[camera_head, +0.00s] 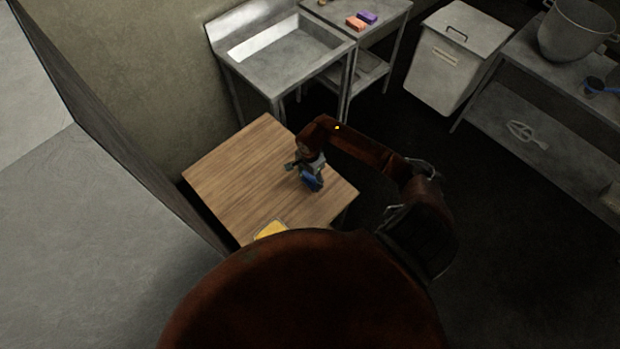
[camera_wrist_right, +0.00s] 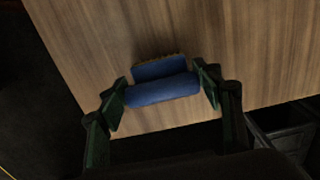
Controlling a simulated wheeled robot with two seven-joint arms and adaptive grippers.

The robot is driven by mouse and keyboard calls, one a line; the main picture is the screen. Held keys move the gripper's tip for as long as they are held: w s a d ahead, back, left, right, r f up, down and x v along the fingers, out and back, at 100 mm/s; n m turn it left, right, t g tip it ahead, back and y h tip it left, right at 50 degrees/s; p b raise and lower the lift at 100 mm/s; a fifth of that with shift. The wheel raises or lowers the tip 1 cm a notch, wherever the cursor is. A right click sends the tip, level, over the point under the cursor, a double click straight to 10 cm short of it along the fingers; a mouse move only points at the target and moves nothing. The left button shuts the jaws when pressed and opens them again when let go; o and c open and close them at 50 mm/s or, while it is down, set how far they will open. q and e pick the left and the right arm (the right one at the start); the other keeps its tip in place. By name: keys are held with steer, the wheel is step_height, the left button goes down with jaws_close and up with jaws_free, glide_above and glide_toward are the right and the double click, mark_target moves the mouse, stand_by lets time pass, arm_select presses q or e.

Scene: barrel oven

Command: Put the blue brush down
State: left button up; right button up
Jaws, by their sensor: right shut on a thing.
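The blue brush (camera_wrist_right: 162,88) is between the two fingers of my right gripper (camera_wrist_right: 162,90), which is shut on it. The wood grain of the table fills the space behind the brush in the wrist view. I cannot tell whether the brush touches the tabletop. My left gripper is not in view.
A yellow item (camera_head: 270,230) lies at the table's near edge. A metal sink (camera_head: 290,55) stands behind the table. An orange block (camera_head: 356,22) and a purple block (camera_head: 367,17) lie on the side counter. A lidded bin (camera_head: 445,75) and a shelf with a pot (camera_head: 575,30) stand right. The table's left part is clear.

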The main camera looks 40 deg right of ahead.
mark_target(310, 178)
steer(key=shift+f, duration=0.4)
steer(key=shift+f, duration=0.1)
steer(key=shift+f, duration=0.15)
steer(key=o, duration=1)
steer(key=shift+r, duration=0.2)
steer(key=shift+w+r, duration=0.1)
steer(key=shift+r, duration=0.15)
step_height(310, 178, up, 12)
steer(key=shift+f+b, duration=0.2)
steer(key=shift+b, duration=0.75)
